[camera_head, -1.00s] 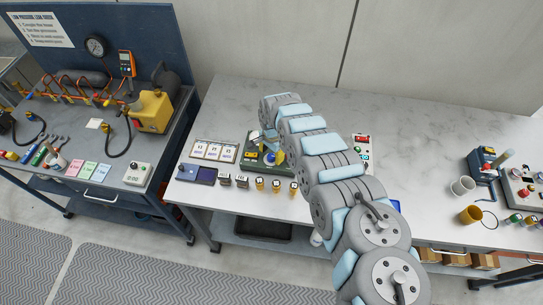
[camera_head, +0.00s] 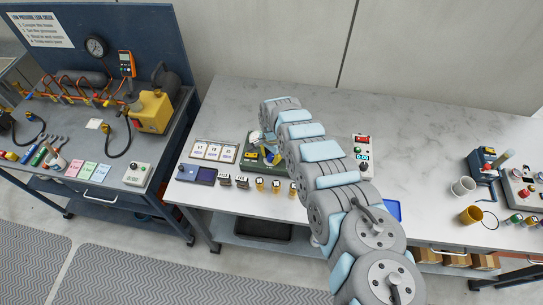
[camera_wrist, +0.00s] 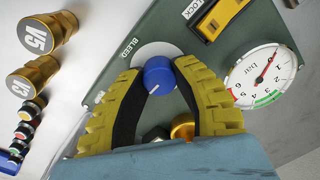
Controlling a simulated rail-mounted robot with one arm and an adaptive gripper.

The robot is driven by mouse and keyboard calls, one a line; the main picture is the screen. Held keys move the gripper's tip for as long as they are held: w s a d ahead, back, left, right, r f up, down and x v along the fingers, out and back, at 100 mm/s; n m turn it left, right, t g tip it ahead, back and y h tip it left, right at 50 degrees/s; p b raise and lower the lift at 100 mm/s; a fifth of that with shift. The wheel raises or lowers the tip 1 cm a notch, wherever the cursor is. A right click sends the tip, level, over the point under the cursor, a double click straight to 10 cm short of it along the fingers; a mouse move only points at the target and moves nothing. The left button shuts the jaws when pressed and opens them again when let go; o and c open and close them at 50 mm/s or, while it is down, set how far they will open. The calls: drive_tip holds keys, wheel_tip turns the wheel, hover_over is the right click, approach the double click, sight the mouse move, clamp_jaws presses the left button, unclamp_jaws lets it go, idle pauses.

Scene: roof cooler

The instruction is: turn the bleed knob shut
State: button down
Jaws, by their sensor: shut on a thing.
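The blue bleed knob (camera_wrist: 158,76) sits on a pale round plate beside the word BLEED on a dark green panel (camera_wrist: 118,66). A white mark shows on the knob's lower left edge. My gripper (camera_wrist: 160,80) has its yellow ribbed fingers on either side of the knob, shut on it. In the head view the green panel (camera_head: 250,164) lies on the grey-white bench, and my arm hides part of it and most of the gripper.
A pressure gauge (camera_wrist: 263,75) marked Bar and a yellow lock part (camera_wrist: 222,14) sit right of the knob. A brass fitting (camera_wrist: 183,128) is below it. Brass caps marked V5 (camera_wrist: 45,36) and V3 (camera_wrist: 32,78) stand left of the panel.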

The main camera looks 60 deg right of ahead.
drive_tip(key=shift+n, duration=0.3)
drive_tip(key=n+p, duration=0.1)
drive_tip(key=n, duration=0.2)
drive_tip(key=shift+n+p, duration=0.3)
drive_tip(key=n, duration=0.4)
drive_tip(key=shift+w+f, duration=0.1)
drive_tip(key=n, duration=0.5)
drive_tip(key=shift+n+y+b, duration=0.3)
drive_tip(key=shift+n+b, duration=0.25)
drive_tip(key=shift+n, duration=1.65)
drive_tip(key=c, duration=0.7)
unclamp_jaws()
drive_tip(key=shift+c, duration=0.2)
